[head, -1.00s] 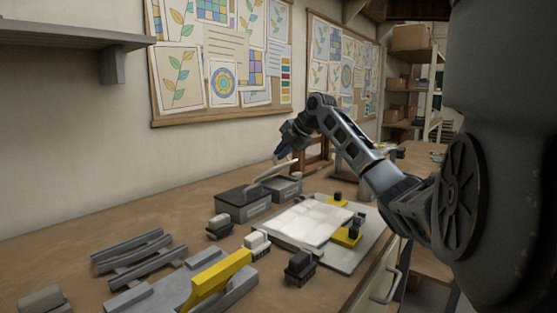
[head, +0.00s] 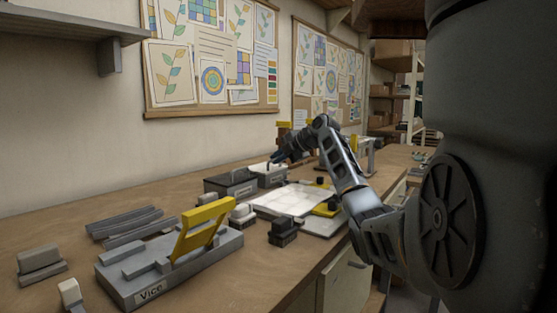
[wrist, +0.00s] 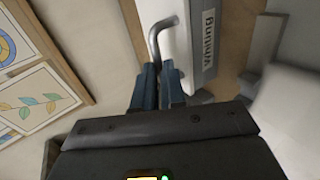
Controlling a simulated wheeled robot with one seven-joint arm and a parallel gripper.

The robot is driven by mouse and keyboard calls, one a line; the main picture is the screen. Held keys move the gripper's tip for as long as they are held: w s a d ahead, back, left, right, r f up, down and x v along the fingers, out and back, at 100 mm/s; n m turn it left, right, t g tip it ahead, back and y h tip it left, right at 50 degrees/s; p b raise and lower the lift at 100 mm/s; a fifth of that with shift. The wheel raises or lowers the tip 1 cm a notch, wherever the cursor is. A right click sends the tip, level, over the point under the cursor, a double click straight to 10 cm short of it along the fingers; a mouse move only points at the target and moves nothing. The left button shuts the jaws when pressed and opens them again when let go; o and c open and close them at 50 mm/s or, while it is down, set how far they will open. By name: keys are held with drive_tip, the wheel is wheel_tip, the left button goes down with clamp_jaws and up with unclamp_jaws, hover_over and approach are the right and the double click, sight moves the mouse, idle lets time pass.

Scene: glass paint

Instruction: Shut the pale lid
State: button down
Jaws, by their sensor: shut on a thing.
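In the wrist view, my gripper (wrist: 161,72) has its blue fingers shut on a bent grey metal handle (wrist: 153,38). The handle lies against the pale lid (wrist: 178,50), beside a grey box wall (wrist: 207,40) with a label. In the head view, my gripper (head: 276,157) is at the rear of the bench, just above the right-hand grey box (head: 272,178). The lid looks low and near flat there. It is too small to tell whether it touches the rim all round.
A dark-topped box (head: 231,183) stands just left of the lidded box. White sheets (head: 292,200) lie in front, with dark and yellow blocks around them. A grey vice with a yellow bar (head: 200,229) and grey rails (head: 125,225) are at front left. The wall is behind.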

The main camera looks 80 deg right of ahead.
drive_tip(key=shift+s+f, duration=0.2)
drive_tip(key=shift+f, duration=0.4)
drive_tip(key=shift+s+f, duration=0.15)
drive_tip(key=shift+f, duration=0.4)
drive_tip(key=c, duration=1.2)
unclamp_jaws()
drive_tip(key=shift+a+r, duration=0.1)
drive_tip(key=shift+a, duration=0.05)
drive_tip(key=shift+w+r, duration=0.15)
drive_tip(key=shift+r, duration=0.15)
drive_tip(key=v, duration=0.8)
drive_tip(key=shift+w, duration=0.1)
